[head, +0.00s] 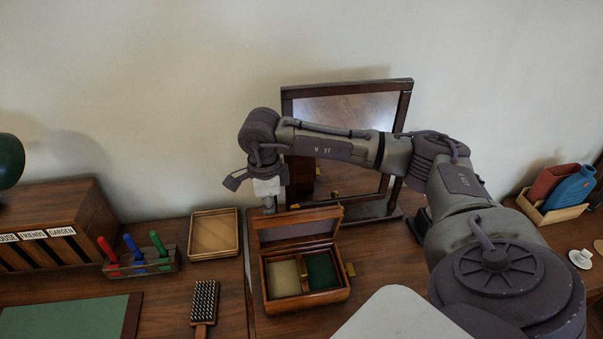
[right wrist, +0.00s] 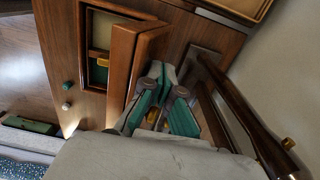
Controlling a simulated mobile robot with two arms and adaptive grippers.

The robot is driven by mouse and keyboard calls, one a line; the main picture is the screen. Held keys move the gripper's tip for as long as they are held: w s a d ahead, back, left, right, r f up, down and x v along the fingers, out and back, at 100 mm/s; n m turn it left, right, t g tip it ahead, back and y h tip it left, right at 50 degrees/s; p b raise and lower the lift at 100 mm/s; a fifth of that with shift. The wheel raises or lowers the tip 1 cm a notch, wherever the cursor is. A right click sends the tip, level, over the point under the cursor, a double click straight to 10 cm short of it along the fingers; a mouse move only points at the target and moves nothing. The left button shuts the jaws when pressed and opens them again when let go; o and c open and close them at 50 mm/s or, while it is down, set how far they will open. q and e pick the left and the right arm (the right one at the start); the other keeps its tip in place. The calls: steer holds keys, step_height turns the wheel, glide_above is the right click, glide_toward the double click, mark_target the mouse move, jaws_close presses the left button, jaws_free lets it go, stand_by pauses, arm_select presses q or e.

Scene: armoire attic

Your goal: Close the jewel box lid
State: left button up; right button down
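The jewel box (head: 308,299) is a brown wooden box on the table, with a cream and a dark green compartment showing. Its lid (head: 298,216) stands raised at the back, so the box is open. In the right wrist view the lid (right wrist: 122,62) shows edge-on beside the open box. My right gripper (head: 269,207) points down at the lid's back left, behind it. In the right wrist view the gripper's fingertips (right wrist: 162,71) are close together with nothing seen between them, just behind the lid. My left gripper is not in view.
A dark-framed mirror (head: 394,100) stands behind the box, close to my right arm. An empty wooden tray (head: 214,235), a hairbrush (head: 204,302) and a holder with coloured handles (head: 142,263) are to the left. The table front of the box is partly clear.

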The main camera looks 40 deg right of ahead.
mark_target(272, 224)
steer(key=shift+s+a, duration=0.55)
steer(key=shift+s, duration=0.4)
steer(key=shift+s+a, duration=0.5)
steer(key=shift+s, duration=0.4)
steer(key=shift+r+p, duration=2)
steer(key=shift+r, duration=1.55)
steer(key=shift+f, duration=0.1)
